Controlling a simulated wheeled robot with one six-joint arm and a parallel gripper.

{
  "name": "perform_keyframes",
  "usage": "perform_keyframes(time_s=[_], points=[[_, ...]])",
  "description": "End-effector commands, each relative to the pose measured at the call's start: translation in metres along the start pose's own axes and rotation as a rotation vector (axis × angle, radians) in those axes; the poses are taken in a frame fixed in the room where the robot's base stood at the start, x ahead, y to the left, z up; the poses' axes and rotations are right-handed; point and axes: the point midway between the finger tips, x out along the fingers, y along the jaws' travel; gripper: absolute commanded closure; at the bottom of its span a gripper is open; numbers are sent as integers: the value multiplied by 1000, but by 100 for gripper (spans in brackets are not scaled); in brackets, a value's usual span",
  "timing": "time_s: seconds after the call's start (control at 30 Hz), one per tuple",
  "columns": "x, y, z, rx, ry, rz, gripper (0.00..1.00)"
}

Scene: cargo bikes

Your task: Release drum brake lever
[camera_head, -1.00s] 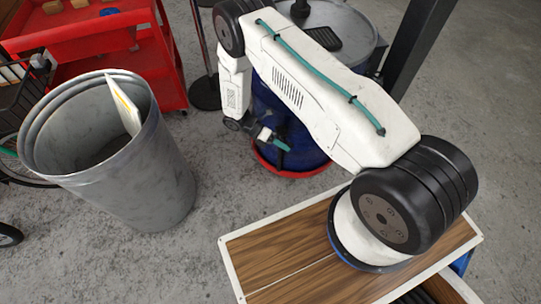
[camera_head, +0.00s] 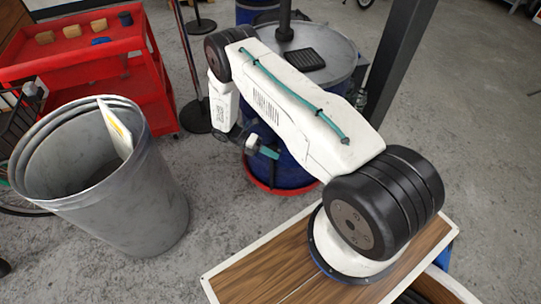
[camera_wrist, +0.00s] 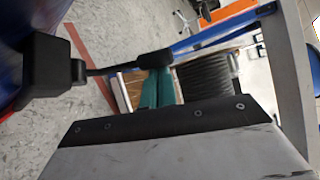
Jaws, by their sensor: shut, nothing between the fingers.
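A blue drum (camera_head: 290,172) with a red base stands behind my arm in the head view. In the wrist view a black lever with a thick grip (camera_wrist: 168,59) sticks out on a thin rod from a black block (camera_wrist: 52,66). I take it for the brake lever; I cannot make it out in the head view. My gripper (camera_head: 268,152) is beside the drum, its teal fingers shut and empty. In the wrist view the fingers (camera_wrist: 156,90) meet the lever grip's lower edge in the picture; whether they touch it is unclear.
A grey bin (camera_head: 150,205) stands left of my arm, with a red cart (camera_head: 85,72) behind it. A dark post (camera_head: 402,60) rises right of the drum. Bare floor lies to the right.

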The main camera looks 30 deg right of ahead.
Motion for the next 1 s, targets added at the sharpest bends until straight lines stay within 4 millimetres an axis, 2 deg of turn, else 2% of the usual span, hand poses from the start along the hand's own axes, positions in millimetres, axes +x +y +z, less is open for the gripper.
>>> perform_keyframes(time_s=[0.33,0.57,0.8,1.0], points=[[1,0,-3,0,-1,0,100],[10,1,-29,0,6,-4,100],[-47,5,-32,2,2,2,100],[-80,6,-33,1,2,1,100]])
